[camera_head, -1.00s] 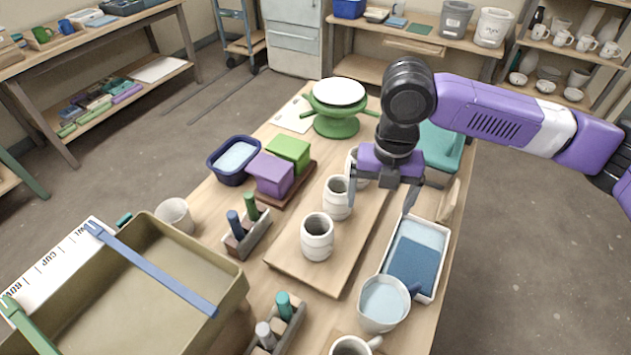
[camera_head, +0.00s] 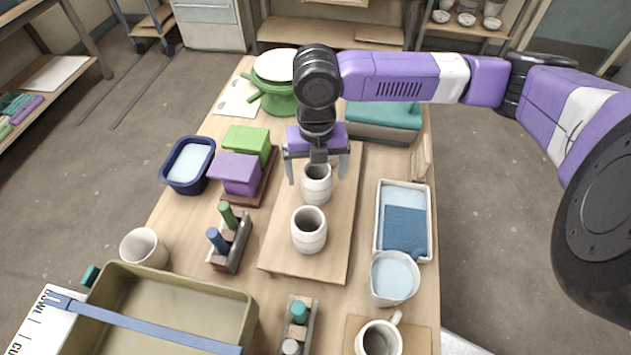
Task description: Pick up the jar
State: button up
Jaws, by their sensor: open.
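Two pale, barrel-shaped jars stand upright on a wooden board (camera_head: 333,258) on the table. The nearer jar (camera_head: 309,232) is fully in view and clear of my gripper. The farther jar (camera_head: 317,188) is just below my gripper, its upper part close to the jaws. My gripper (camera_head: 317,172) points down and is open, with one finger to the left and one to the right of the farther jar in the picture. I cannot tell whether the fingertips are above its rim or beside it. The board behind my gripper is partly hidden.
Purple and green blocks (camera_head: 236,174) and a blue tub (camera_head: 189,164) are on the left. A green banding wheel (camera_head: 277,95) stands behind. A white tray (camera_head: 428,216), a pitcher (camera_head: 392,279) and a mug (camera_head: 379,338) are on the right. A large tan bin (camera_head: 205,308) is at front left.

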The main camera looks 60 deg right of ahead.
jog(key=shift+s+f, duration=0.1)
jog(key=shift+f, duration=1.1)
jog(key=c, duration=1.8)
jog(key=shift+r, duration=0.1)
